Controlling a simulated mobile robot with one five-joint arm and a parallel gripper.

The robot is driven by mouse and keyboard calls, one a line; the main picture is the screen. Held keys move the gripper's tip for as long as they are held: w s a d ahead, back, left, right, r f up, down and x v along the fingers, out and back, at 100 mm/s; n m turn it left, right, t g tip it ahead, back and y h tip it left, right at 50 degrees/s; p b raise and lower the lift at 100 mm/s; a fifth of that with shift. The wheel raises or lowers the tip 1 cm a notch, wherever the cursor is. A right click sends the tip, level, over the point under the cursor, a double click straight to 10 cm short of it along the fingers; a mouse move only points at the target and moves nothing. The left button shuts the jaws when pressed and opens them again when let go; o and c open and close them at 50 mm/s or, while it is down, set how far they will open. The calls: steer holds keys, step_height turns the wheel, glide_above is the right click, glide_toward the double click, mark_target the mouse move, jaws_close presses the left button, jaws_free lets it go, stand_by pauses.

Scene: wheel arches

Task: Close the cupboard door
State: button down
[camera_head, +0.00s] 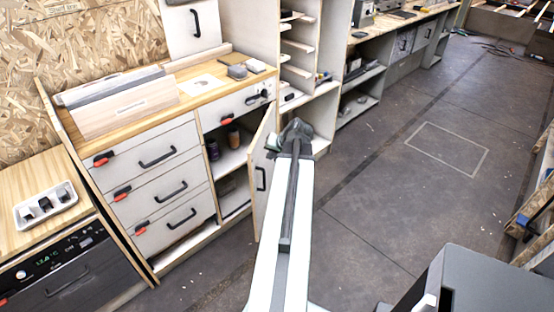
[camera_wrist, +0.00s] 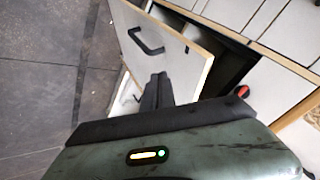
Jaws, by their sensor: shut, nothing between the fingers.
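The cupboard door (camera_head: 262,172) stands open, swung out from the cupboard (camera_head: 232,165) at its right side. It has a black handle on its outer face. The cupboard's shelves show, with dark jars on the upper one. My gripper (camera_head: 297,130) is beside the door, on its outer side, in the head view. In the wrist view my gripper's fingers (camera_wrist: 157,88) are together and empty, in front of the door (camera_wrist: 160,50), below its black handle. I cannot tell whether the fingertips touch the door.
White drawers (camera_head: 160,180) with black handles stand left of the cupboard. A wooden worktop (camera_head: 190,90) holds boxes and small items. Open shelving (camera_head: 300,60) stands behind the door. The dark floor (camera_head: 390,170) to the right is clear.

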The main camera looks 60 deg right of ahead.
mark_target(255, 159)
steer(key=shift+w+a+f, duration=0.1)
steer(key=shift+w+f, duration=0.1)
steer(key=shift+w, duration=0.6)
steer(key=shift+w+a+f, duration=0.1)
steer(key=shift+w+f, duration=0.15)
steer(key=shift+w, duration=0.55)
steer(key=shift+w+a+f, duration=0.1)
steer(key=shift+w+f, duration=0.1)
steer(key=shift+w, duration=0.6)
